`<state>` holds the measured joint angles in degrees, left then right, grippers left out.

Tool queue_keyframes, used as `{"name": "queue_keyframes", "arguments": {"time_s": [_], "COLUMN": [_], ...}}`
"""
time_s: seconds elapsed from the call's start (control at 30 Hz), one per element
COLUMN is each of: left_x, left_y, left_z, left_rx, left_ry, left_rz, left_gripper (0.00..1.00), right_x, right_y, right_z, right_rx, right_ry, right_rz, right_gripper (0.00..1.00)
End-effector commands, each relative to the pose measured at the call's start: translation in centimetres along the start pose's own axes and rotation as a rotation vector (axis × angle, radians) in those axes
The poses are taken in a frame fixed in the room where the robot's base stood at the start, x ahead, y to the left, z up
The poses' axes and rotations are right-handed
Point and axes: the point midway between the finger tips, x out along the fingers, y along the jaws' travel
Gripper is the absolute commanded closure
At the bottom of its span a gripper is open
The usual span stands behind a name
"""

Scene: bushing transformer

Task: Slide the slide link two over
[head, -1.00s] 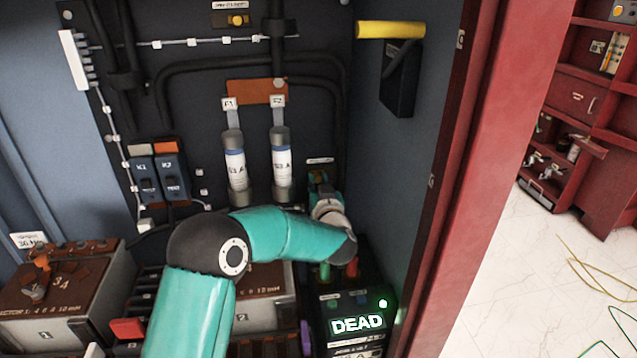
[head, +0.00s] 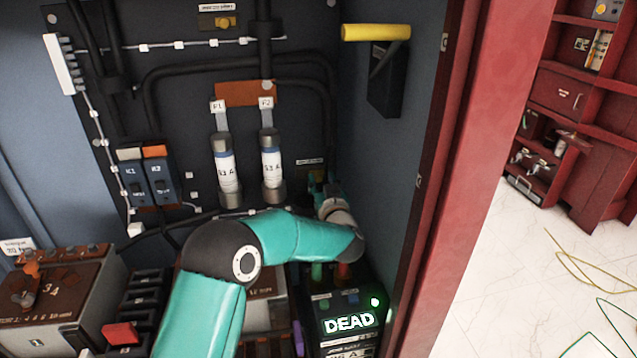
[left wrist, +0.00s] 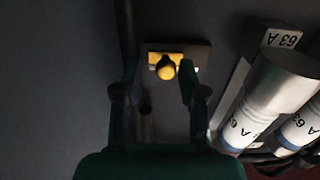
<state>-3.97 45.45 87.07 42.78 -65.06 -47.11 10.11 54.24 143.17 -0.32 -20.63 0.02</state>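My left gripper (left wrist: 159,80) is open, with one finger on each side of the knob in the picture. I cannot tell whether either finger touches it. In the head view my left gripper (head: 320,188) is at the lower right of the dark panel, under a small label, and my wrist hides most of that spot. A similar yellow knob (head: 222,21) sits on a plate at the panel's top. My right gripper is not in view.
Two fuses (head: 271,168) stand left of my gripper, also close by in the wrist view (left wrist: 265,100). A tester reading DEAD (head: 349,322) stands below my wrist. The blue side wall (head: 385,150) and red door frame (head: 455,150) bound the right. A yellow-handled tool (head: 375,32) hangs there.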

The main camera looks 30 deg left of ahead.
Motion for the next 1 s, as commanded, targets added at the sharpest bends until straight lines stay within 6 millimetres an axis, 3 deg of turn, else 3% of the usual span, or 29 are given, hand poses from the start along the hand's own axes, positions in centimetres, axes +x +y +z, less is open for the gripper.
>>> {"name": "queue_keyframes", "arguments": {"time_s": [0.47,1.0], "left_x": [-0.9,-10.5], "left_y": [-0.1,-0.1], "left_z": [0.0,0.1], "left_rx": [-0.001,0.0], "left_ry": [-0.001,-0.002], "left_rz": [-0.002,0.0], "left_gripper": [0.53,0.53], "right_x": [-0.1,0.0], "right_y": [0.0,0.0], "right_z": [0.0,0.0], "right_rx": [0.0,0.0], "right_ry": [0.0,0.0], "right_rz": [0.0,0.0], "right_gripper": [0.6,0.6]}}
